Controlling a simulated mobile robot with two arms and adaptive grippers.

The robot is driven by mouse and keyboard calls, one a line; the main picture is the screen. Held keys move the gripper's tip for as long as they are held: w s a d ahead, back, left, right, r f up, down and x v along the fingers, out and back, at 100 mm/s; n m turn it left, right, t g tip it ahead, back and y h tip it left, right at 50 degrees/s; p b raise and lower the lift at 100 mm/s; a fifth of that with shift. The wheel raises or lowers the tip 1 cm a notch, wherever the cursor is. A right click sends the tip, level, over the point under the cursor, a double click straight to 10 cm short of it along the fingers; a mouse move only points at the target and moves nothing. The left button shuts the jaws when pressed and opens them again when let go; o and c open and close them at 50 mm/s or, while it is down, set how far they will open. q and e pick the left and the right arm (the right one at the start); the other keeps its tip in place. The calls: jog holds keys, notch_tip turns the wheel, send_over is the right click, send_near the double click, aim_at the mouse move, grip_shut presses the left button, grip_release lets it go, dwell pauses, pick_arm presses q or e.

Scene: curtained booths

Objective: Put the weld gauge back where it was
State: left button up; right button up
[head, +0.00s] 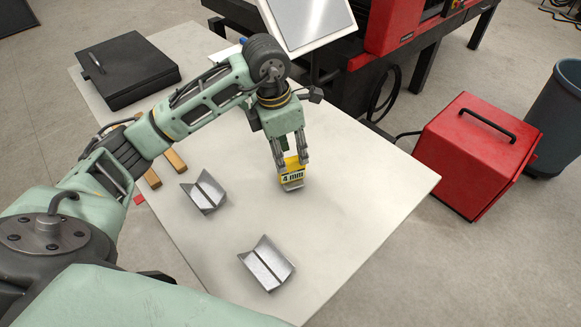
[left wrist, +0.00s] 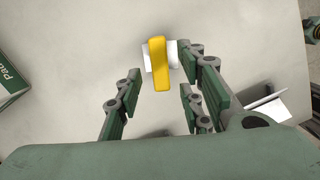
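The weld gauge (head: 292,170) is yellow with a "4 mm" label. It stands upright at a silvery metal holder (head: 293,186) on the pale table; how deep it sits is hidden. In the left wrist view the gauge (left wrist: 159,64) shows as a yellow bar over a whitish piece. My left gripper (head: 290,150) points down at the gauge's top. In the left wrist view its fingers (left wrist: 158,78) are spread on both sides, with gaps to the gauge. My right gripper is not in view.
Two angled metal holders (head: 204,193) (head: 266,264) stand empty nearby. A tilted panel (head: 305,20) rises behind my arm. A red machine (head: 473,155) stands right on the floor. The table's right part is clear.

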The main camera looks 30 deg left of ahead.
pick_arm(q)
jog(key=r, duration=0.4)
jog(key=shift+s+a+r+b, duration=0.25)
jog(key=shift+s+r+b, duration=0.05)
jog(key=shift+r+b, duration=0.1)
jog(key=shift+f, duration=0.1)
